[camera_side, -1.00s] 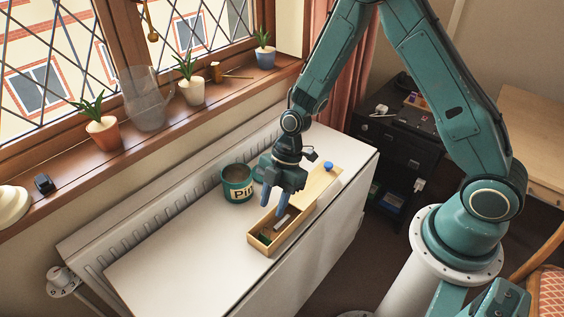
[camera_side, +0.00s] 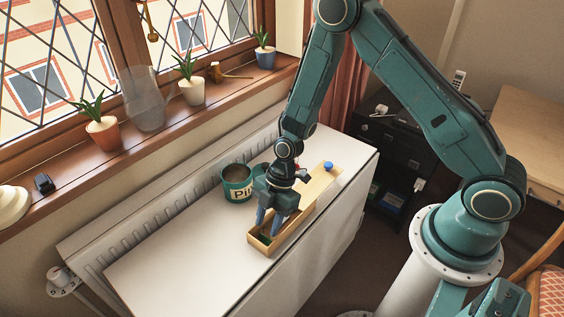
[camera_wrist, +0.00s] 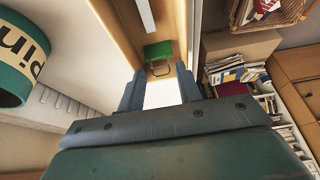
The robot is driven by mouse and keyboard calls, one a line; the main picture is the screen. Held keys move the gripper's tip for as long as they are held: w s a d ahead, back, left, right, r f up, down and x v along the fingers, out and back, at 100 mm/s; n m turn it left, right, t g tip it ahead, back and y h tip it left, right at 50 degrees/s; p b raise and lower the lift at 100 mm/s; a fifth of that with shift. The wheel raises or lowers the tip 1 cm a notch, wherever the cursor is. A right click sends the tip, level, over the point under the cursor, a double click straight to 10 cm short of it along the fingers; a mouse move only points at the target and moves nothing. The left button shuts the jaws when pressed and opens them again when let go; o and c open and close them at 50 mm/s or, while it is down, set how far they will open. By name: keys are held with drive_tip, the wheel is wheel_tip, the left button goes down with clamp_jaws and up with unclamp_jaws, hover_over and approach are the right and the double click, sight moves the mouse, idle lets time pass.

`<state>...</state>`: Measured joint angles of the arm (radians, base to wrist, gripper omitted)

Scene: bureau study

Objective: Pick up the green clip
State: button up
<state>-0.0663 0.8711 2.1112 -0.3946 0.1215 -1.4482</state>
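The green clip (camera_wrist: 158,50) lies in the open end of the long wooden box (camera_side: 259,246), with its wire handles toward my gripper in the wrist view. In the side view only a small dark green patch of the clip (camera_side: 265,238) shows inside the box, partly hidden by a finger. My gripper (camera_side: 267,222) points down over this end of the box.
A white strip (camera_wrist: 146,15) lies in the box beyond the clip. A green mug with lettering (camera_side: 237,184) stands close behind and left of the box. A blue round piece (camera_side: 328,166) sits at the box's far end. The white tabletop (camera_side: 170,265) at front left is clear.

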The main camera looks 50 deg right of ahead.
drive_tip(key=shift+x, duration=1.05)
drive_tip(key=c, duration=0.7)
